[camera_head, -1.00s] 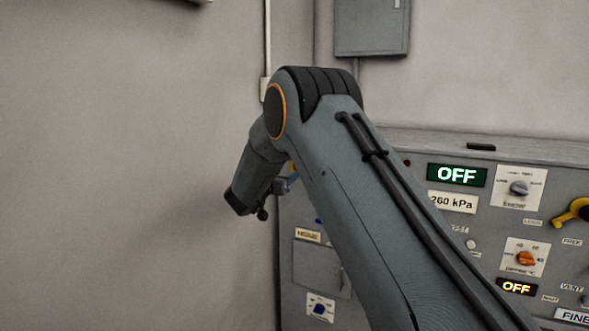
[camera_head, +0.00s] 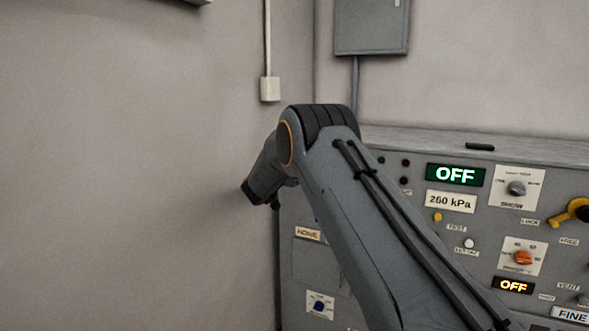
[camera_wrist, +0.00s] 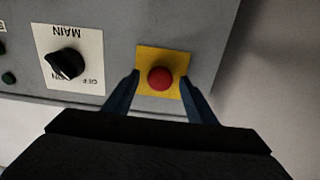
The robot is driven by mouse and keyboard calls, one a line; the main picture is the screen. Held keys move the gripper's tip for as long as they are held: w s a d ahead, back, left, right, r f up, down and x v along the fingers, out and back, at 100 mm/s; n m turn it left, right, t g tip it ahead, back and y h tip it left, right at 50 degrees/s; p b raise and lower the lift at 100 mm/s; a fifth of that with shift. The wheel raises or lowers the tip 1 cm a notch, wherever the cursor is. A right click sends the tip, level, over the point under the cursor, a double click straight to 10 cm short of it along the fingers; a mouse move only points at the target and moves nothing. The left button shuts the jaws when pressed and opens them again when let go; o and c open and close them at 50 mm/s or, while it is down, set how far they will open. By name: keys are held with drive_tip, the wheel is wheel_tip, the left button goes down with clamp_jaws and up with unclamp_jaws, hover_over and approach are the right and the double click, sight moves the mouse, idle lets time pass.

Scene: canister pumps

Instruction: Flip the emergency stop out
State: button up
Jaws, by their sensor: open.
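The emergency stop is a round red button (camera_wrist: 160,78) on a yellow square plate (camera_wrist: 146,57) on the grey panel in the wrist view. My gripper (camera_wrist: 160,82) is open, with one dark blue finger on each side of the button in the picture. I cannot tell whether the fingers touch the button or how deep they reach. In the head view my arm covers the emergency stop and the gripper.
A black MAIN knob (camera_wrist: 66,64) on a white plate is left of the button in the wrist view. The grey control panel (camera_head: 420,270) carries other knobs and displays reading OFF. A wall stands close to the left.

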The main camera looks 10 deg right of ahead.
clamp_jaws()
drive_tip(key=shift+v, duration=0.8)
unclamp_jaws()
drive_tip(key=shift+s+a, duration=0.1)
drive_tip(key=b+v, duration=0.1)
drive_tip(key=v, duration=0.6)
drive_tip(key=shift+s+a, duration=0.2)
drive_tip(key=shift+s, duration=0.05)
drive_tip(key=shift+y, duration=0.3)
